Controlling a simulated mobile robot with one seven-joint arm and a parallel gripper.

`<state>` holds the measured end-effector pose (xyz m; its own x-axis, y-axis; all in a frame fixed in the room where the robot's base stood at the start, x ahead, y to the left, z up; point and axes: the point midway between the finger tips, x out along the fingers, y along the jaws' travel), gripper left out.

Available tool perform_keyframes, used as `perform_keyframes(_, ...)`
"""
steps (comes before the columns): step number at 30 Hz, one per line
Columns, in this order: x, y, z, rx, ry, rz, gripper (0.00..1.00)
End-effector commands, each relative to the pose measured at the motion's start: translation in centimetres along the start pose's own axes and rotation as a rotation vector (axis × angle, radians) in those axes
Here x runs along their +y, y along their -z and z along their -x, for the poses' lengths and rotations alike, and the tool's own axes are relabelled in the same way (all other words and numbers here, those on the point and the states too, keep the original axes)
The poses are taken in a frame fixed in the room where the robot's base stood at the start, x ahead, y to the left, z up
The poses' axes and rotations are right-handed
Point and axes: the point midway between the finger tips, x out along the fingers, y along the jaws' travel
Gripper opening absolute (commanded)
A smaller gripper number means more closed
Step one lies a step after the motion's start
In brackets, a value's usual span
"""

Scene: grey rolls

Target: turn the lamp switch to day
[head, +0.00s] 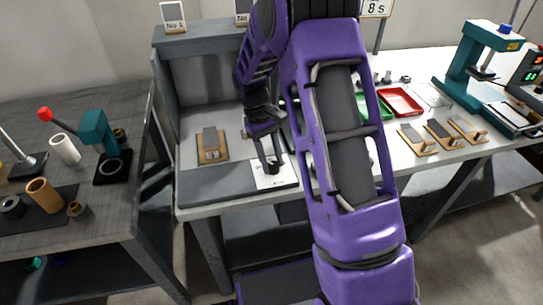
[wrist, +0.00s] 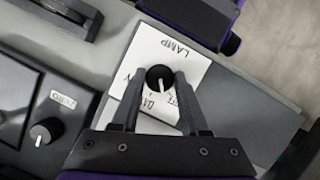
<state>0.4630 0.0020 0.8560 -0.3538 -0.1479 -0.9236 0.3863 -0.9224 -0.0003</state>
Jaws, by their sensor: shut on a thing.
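A white plate marked LAMP (wrist: 178,58) carries a round black switch knob (wrist: 160,77) with a white pointer line. In the wrist view the pointer runs toward the picture's bottom, near small lettering partly hidden by my fingers. I cannot read all of the labels. My gripper (wrist: 160,84) is shut on the knob, with one finger on each side. In the head view my gripper (head: 271,160) reaches down to the white plate (head: 266,182) at the front of the bench; the knob is hard to make out there.
In the head view, a wooden-based device (head: 212,146) stands left of my gripper. Red tray (head: 401,101) and several wooden-based pieces lie right of my arm.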

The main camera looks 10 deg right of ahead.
Motion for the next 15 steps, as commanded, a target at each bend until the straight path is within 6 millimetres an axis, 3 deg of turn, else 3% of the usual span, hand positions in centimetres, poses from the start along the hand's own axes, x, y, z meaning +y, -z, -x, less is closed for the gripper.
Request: perform_keyframes(15,0.34,-0.07,0.21,0.002,0.174,-0.419,0.00)
